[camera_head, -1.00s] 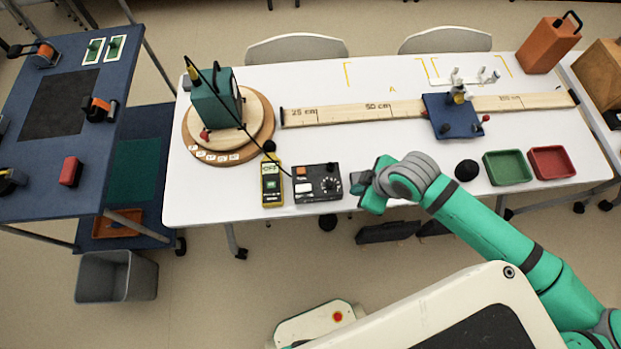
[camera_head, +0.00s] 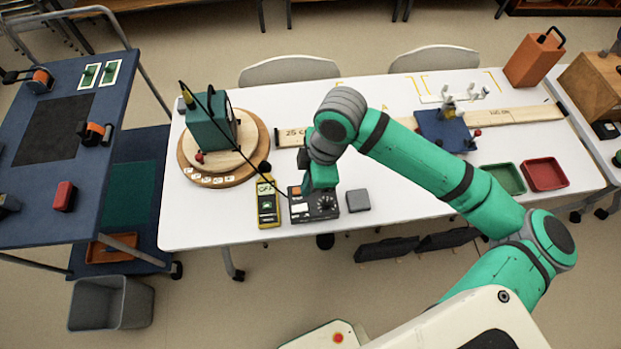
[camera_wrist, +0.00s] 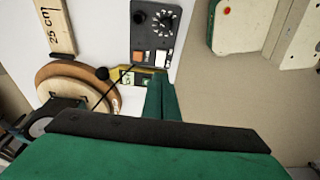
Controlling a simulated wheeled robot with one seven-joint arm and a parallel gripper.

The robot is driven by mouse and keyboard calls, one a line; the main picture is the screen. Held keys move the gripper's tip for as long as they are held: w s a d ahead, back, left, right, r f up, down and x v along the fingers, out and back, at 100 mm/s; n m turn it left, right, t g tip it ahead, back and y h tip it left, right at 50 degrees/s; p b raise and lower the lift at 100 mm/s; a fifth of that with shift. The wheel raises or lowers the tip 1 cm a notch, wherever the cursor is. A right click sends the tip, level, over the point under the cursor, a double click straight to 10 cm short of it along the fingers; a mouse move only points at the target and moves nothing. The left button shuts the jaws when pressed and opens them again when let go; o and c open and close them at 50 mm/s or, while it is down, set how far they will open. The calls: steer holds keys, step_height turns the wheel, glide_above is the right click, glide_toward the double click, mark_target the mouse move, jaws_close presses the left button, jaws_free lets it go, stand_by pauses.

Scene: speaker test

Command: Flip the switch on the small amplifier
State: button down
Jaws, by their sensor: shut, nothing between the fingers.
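The small amplifier (camera_head: 325,214) is a dark box on the table's front part. It has a dial, a white patch (camera_head: 297,207) and an orange patch (camera_head: 296,192) on its face. In the wrist view, the amplifier (camera_wrist: 147,36) is at the top, with its orange patch (camera_wrist: 137,57) and white patch (camera_wrist: 161,59) near the fingertips. My gripper (camera_head: 319,186) is above the amplifier's back part and hides some of it. The gripper's green fingers (camera_wrist: 161,82) are together and empty. I cannot tell whether they touch the amplifier.
A yellow meter (camera_head: 267,205) stands just left of the amplifier, with a black cable running above it. A grey block (camera_head: 358,200) is just right. A green box (camera_head: 208,128) stands on a round wooden base (camera_head: 246,164) behind left.

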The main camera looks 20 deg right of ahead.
mark_target(301, 207)
steer(key=x, duration=0.6)
steer(key=d+x, duration=0.1)
steer(key=x, duration=0.2)
steer(key=shift+s+d+f, duration=0.1)
steer(key=shift+s+d, duration=0.05)
steer(key=shift+s, duration=0.05)
steer(key=shift+w+f, duration=0.1)
